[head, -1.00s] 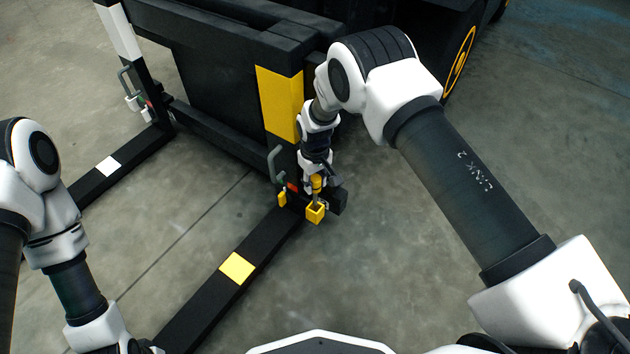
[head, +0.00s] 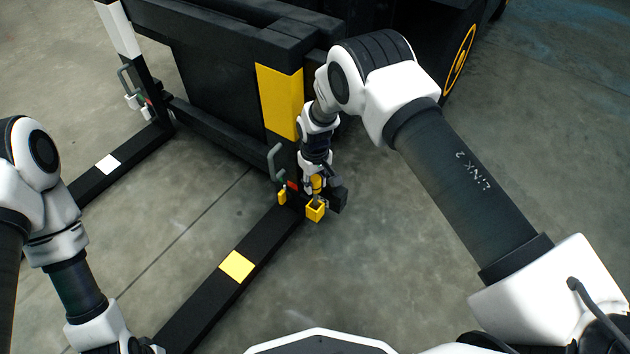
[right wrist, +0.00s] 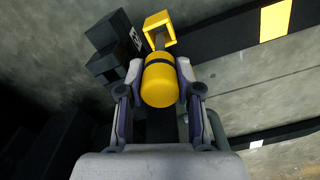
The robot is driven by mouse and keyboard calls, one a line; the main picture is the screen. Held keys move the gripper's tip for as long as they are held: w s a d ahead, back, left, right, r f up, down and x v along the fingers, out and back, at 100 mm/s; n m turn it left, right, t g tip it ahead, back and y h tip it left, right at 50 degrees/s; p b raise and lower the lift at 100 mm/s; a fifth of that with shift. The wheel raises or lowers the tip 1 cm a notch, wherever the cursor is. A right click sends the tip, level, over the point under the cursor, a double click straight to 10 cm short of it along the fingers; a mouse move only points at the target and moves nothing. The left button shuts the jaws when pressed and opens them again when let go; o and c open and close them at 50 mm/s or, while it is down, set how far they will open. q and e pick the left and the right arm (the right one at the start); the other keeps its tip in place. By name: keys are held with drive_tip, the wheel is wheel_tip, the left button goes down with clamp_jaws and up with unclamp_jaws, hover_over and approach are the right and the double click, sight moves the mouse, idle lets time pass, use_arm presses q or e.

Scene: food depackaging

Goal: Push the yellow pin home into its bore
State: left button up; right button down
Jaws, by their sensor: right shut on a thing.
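The yellow pin (right wrist: 159,82) has a thick round yellow head with a dark band. It also shows in the head view (head: 316,186), just above a small yellow square-mouthed piece (head: 315,211) at the foot of the near upright. My right gripper (head: 316,185) is shut on the pin's head, with one finger on each side in the right wrist view. A grey shank runs from the head toward the yellow square piece (right wrist: 161,27). I cannot tell how deep the shank sits, and no separate bore shows clearly. My left arm shows at the left, but its gripper is out of frame.
A black fork leg with a yellow patch (head: 237,266) runs toward the front left. The yellow-marked upright (head: 280,102) and a grey hook handle (head: 273,160) stand close left of my right gripper. A dark block (head: 338,198) is close on the right. The concrete floor (head: 420,270) is clear.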

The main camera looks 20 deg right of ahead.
sight(315, 199)
drive_tip(key=shift+f+b, duration=2.45)
drive_tip(key=shift+f, duration=1.55)
drive_tip(key=c, duration=0.7)
unclamp_jaws()
wheel_tip(315, 199, up, 12)
drive_tip(key=shift+r, duration=0.1)
